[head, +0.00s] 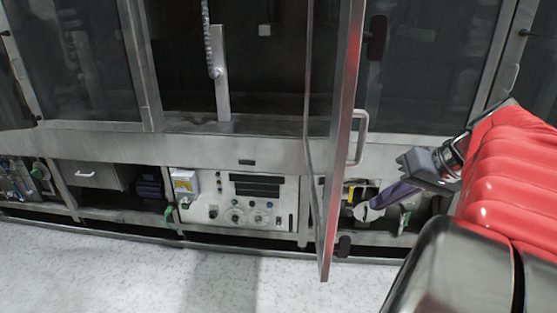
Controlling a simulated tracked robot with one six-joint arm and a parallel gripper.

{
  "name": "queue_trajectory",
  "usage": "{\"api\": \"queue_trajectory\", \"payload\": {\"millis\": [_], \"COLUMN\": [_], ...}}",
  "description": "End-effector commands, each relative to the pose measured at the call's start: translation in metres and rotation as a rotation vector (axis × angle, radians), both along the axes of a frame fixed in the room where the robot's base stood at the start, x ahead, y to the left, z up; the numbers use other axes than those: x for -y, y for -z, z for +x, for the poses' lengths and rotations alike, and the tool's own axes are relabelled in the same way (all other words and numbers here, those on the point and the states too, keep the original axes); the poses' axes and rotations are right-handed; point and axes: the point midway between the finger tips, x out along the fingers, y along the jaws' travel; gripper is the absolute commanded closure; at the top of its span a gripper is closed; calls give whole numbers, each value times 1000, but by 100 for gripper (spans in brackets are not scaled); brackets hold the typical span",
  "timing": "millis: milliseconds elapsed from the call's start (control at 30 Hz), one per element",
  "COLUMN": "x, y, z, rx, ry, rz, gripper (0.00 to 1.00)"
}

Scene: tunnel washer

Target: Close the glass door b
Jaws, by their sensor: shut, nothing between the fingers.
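A tall glass door (340,110) with a metal frame stands swung open toward me, seen nearly edge-on. Its hinge side appears to be at the right of the dark open bay (265,75). A metal bar handle (361,140) is on the door's right-hand face. The label "b" is not visible. My gripper (405,163) is shut and empty, to the right of the door and handle. In the picture it is apart from both; its distance in depth is hard to judge.
Closed glass panels flank the bay at left (75,65) and right (430,70). Below are a control panel (240,203), a drawer (97,175) and a compartment with a purple piece (392,197). The pale speckled floor (130,270) in front is clear.

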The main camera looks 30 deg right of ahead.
Motion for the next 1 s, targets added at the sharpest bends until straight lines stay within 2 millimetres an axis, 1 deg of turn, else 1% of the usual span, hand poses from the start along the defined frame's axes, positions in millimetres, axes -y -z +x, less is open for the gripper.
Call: {"api": "queue_trajectory", "payload": {"millis": [33,333,500,633,800,1000], "x": [-3,-13,-32,-41,-46,-46], "y": [7,44,42,42,43,42], "z": [5,30,41,46,49,49], "rx": [-1,-1,1,0,0,0], "ry": [-3,-1,-2,-1,2,2], "rz": [3,3,0,-1,0,0], "gripper": [100,100,100,100,100,100]}}
